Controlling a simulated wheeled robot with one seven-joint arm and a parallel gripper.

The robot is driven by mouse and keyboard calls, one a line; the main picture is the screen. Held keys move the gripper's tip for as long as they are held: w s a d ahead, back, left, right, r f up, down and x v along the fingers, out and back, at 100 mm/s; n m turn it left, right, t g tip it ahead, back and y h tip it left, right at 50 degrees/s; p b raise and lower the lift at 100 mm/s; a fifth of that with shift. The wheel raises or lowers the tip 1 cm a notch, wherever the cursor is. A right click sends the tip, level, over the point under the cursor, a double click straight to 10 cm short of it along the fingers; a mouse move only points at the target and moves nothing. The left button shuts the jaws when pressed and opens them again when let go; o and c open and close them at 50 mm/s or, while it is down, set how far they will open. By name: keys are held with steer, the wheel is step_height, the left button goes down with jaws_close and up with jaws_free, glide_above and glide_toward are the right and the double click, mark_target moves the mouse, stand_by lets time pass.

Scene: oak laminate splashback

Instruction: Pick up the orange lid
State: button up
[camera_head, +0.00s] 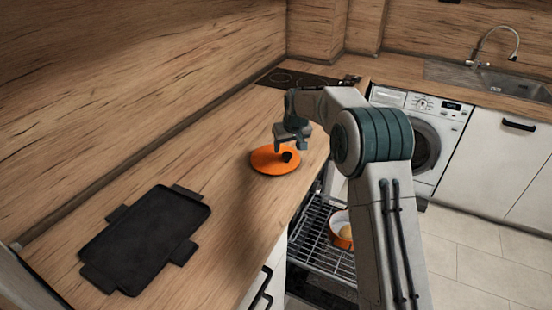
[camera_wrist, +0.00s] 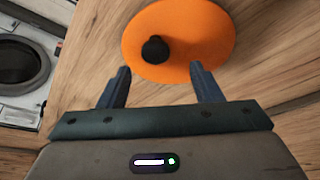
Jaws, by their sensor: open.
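The orange lid (camera_head: 268,161) is a flat round disc with a dark knob (camera_head: 287,156) and lies on the wooden counter. In the wrist view the lid (camera_wrist: 200,35) is at the top, with its knob (camera_wrist: 155,50) beyond the fingertips and near the midline between them. My gripper (camera_head: 291,147) is at the lid, over its far side in the head view. In the wrist view my gripper (camera_wrist: 160,70) has its two fingers apart with nothing between them. I cannot tell its exact height above the lid.
A black tray (camera_head: 150,238) lies on the counter at the near left. A dark hob (camera_head: 300,79) is behind the lid. Below the counter edge, an open rack (camera_head: 318,238) holds an orange pot (camera_head: 341,225). A washing machine (camera_head: 425,135) and a sink (camera_head: 485,78) stand at the back right.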

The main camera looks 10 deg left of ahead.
mark_target(286, 152)
steer(key=shift+d+p+x, duration=0.15)
steer(key=shift+p+x, duration=0.2)
steer(key=shift+x, duration=0.85)
steer(key=shift+d+p+x, duration=0.1)
steer(key=shift+p+x, duration=0.2)
steer(key=shift+x, duration=0.85)
steer(key=c, duration=1.2)
steer(key=shift+r, duration=0.1)
steer(key=shift+w+r, duration=0.1)
steer(key=shift+r, duration=0.5)
step_height(286, 152, up, 3)
steer(key=shift+f+b, duration=0.1)
steer(key=shift+b, duration=0.55)
steer(key=w+d+r+p, duration=0.1)
steer(key=w+r+p, duration=0.1)
steer(key=w+p, duration=0.1)
steer(key=w+d+r+p, duration=0.2)
steer(key=w+p, duration=0.1)
steer(key=p, duration=0.1)
steer(key=w+d+r+p, duration=0.2)
steer(key=w+r+p, duration=0.1)
steer(key=w+p, duration=0.1)
